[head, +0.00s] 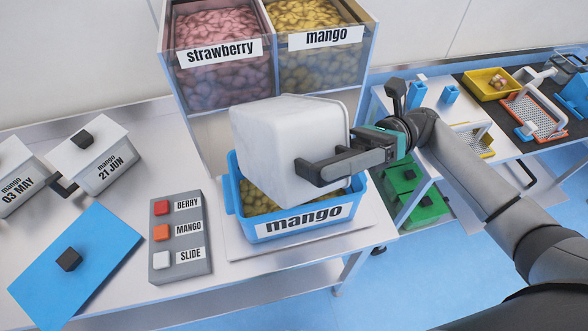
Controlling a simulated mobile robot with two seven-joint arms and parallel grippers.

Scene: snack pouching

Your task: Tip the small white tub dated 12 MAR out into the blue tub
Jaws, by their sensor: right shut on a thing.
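A white tub (280,135) is held tilted above the blue tub (290,228), which is labelled mango. No date shows on the side of the white tub that I see. My right gripper (345,160) is shut on the white tub at its dark handle, on its right side. Yellowish-green pieces lie inside the blue tub, partly hidden by the white tub. I cannot see the white tub's opening or any pieces falling. My left gripper is not in view.
Lidded white tubs dated 03 MAY (18,180) and 21 JUN (105,165) stand at left. A blue lid (100,250) with a black knob lies in front. A button box (180,240) sits beside the blue tub. Strawberry (220,80) and mango (315,75) bins stand behind.

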